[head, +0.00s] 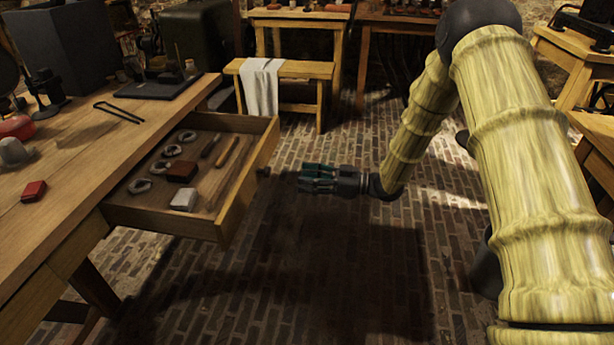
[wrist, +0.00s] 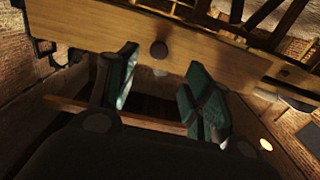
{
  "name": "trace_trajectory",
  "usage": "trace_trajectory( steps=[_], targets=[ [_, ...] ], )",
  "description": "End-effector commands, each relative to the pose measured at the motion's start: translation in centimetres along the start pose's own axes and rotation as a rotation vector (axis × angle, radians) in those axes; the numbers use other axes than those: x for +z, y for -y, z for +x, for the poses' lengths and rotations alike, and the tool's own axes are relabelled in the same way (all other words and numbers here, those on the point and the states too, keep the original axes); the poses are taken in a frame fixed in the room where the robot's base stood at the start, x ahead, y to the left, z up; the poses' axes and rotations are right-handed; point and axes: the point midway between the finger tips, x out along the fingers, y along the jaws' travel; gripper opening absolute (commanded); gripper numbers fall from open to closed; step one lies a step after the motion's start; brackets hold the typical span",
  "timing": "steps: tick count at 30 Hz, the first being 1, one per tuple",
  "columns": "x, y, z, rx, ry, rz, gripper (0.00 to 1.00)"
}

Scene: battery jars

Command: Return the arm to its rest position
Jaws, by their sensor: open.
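My arm reaches in from the right of the head view, with yellow ribbed links bent at a dark elbow. My gripper (head: 318,179) is at its lower end, pointing left in free air above the brick floor. Its green-padded fingers also show in the wrist view (wrist: 158,95), apart and with nothing between them. The open drawer (head: 238,208) lies to the left of the gripper, with a visible gap in the head view. In the wrist view, a wooden drawer front (wrist: 120,42) with a dark round knob (wrist: 159,50) is ahead of the fingers.
The wooden workbench (head: 75,165) fills the left side. Its drawer holds several rings, a brown block (head: 181,171), a white block (head: 184,199) and thin tools. A red block (head: 34,191) lies on the bench. A stool with a white cloth (head: 262,88) stands behind. The brick floor (head: 300,290) is clear.

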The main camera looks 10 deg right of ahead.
Motion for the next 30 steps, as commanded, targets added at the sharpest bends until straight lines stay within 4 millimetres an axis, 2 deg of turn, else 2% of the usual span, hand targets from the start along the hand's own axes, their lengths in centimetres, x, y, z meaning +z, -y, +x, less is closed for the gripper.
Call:
trace_trajectory(
  steps=[5,8,11,14,17,21,26,30],
  targets=[
    [0.2,0.1,0.1,0.003,0.002,0.003,0.5],
    [1.4,0.4,0.2,0.037,0.017,0.027,0.5],
    [4.5,1.2,0.2,0.118,0.059,0.083,0.5],
    [8.9,2.7,-0.3,0.236,0.133,0.165,0.5],
    [13.8,4.9,-1.5,0.36,0.231,0.257,0.5],
    [20.1,9.1,-4.1,0.512,0.391,0.386,0.5],
    [26.1,15.0,-8.1,0.653,0.584,0.526,0.5],
    [29.9,21.0,-11.9,0.751,0.758,0.641,0.5]
  ],
)
